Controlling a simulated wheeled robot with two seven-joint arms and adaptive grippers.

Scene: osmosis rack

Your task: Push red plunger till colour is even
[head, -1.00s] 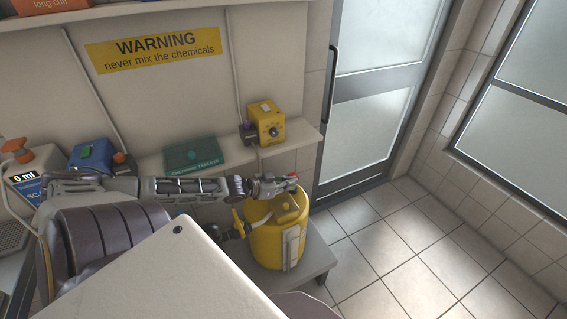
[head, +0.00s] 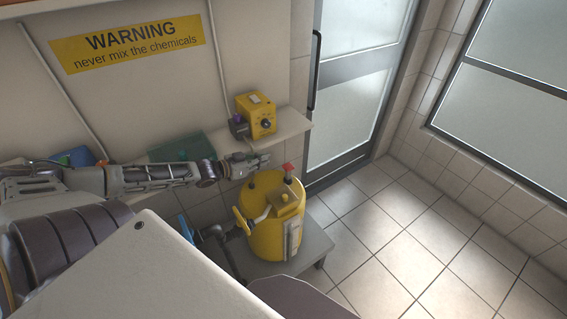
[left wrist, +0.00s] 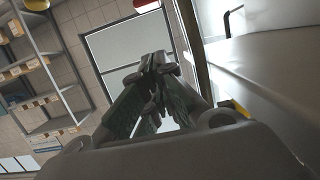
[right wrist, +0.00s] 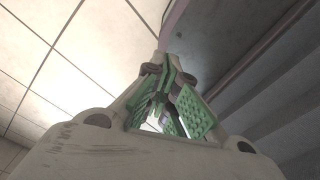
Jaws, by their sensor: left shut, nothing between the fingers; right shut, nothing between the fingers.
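The red plunger (head: 288,168) stands upright on top of the yellow tank (head: 267,238). A pale sight strip (head: 293,238) runs down the tank's front; its colour is too small to judge. My left gripper (head: 265,160) is shut and empty, just left of the plunger and a little beyond it in the head view. It seems apart from the plunger. Its closed fingers also show in the left wrist view (left wrist: 155,75). My right gripper (right wrist: 165,78) is shut and empty in the right wrist view, away from the tank, and is not seen in the head view.
The tank stands on a low grey stand (head: 318,243) by the wall. Above it a shelf (head: 290,125) carries a yellow box with a dial (head: 257,115) and a green box (head: 182,147). The tiled floor (head: 400,230) to the right is clear.

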